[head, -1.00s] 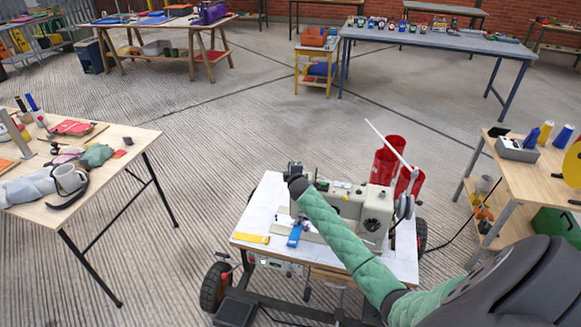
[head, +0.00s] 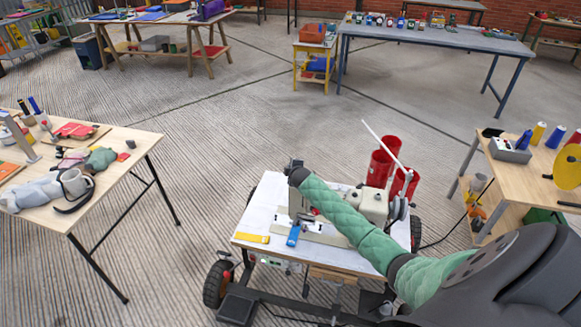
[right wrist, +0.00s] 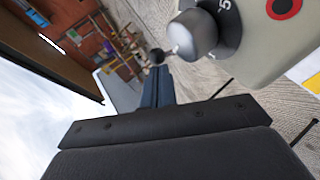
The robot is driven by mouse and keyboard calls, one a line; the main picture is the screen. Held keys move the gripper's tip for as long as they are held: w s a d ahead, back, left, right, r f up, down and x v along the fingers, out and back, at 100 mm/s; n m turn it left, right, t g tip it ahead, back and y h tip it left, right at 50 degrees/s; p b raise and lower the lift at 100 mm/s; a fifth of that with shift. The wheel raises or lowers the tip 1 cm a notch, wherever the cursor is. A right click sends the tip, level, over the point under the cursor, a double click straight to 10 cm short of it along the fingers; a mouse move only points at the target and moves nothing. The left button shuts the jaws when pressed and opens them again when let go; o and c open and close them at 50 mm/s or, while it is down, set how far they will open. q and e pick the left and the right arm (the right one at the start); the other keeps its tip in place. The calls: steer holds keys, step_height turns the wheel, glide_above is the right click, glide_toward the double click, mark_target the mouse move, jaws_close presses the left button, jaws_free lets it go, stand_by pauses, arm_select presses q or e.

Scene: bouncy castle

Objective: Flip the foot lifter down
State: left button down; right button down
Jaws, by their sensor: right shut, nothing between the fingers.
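A cream sewing machine (head: 372,205) stands on a white-topped cart; my right arm hides much of its body. My right gripper (head: 294,168) is at the machine's left end, mostly hidden behind my forearm. In the right wrist view, the gripper's fingers (right wrist: 157,85) are closed together and empty. Just beyond their tips is a small black ball (right wrist: 157,56) on a short metal stem beside a silver knob (right wrist: 194,34). I cannot tell whether the tips touch the ball, or whether it belongs to the foot lifter. My left gripper is out of view.
The cart (head: 262,222) carries a yellow strip (head: 252,238), a blue piece (head: 293,236) and red thread cones (head: 381,168). A cluttered table (head: 110,180) stands left and a wooden bench (head: 505,175) right. The floor behind the cart is clear.

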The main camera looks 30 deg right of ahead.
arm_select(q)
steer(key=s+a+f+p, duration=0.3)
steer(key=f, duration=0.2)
arm_select(e)
steer(key=w+d+g+y, duration=0.1)
steer(key=w+d+m+g+y+b, duration=0.1)
steer(key=g, duration=0.1)
steer(key=shift+w+d+f, duration=0.1)
steer(key=shift+d+f, duration=0.2)
steer(key=shift+d, duration=0.05)
steer(key=shift+w+d+f+y+b, duration=0.2)
steer(key=shift+y+b, duration=0.1)
steer(key=shift+y, duration=0.2)
steer(key=shift+w+d+f+g+b, duration=0.2)
steer(key=shift+g+b, duration=0.1)
steer(key=shift+b, duration=0.15)
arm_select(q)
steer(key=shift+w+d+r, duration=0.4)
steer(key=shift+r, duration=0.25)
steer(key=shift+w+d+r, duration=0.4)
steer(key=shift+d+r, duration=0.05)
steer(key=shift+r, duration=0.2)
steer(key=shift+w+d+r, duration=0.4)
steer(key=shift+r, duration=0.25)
arm_select(e)
steer(key=shift+d, duration=0.15)
